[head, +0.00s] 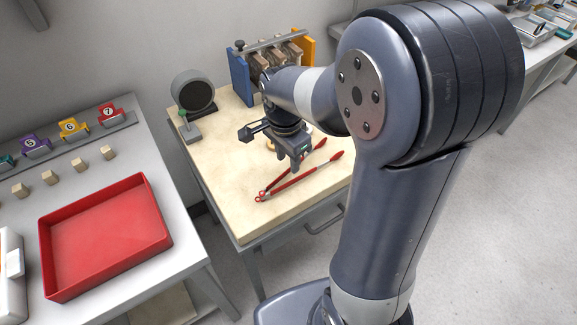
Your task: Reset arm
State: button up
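My arm rises from the lower right of the head view and bends left over the beige-topped table (228,205). My gripper (296,168) points down above the table's middle. Its fingers are small and partly hidden, so their opening does not show clearly. Red-handled tongs (290,184) lie on the table just below and in front of my gripper in the picture. I cannot tell whether the gripper touches them. Something small and tan shows behind the gripper, mostly hidden.
A dark round-mouthed furnace (199,96) and a small stand with a green knob (189,128) are at the table's back left. A blue-and-orange-sided rack (239,78) stands behind my arm. A red tray (105,235), wooden blocks and numbered holders (73,129) occupy the left table.

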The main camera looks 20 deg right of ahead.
aim_at(289, 171)
notch_tip(289, 171, up, 5)
jog(key=shift+a, duration=0.1)
jog(key=shift+f, duration=0.15)
jog(key=f, duration=1)
jog(key=shift+d+f+b, duration=0.3)
jog(key=shift+f+b, duration=0.1)
jog(key=shift+r, duration=0.4)
jog(key=shift+w, duration=0.1)
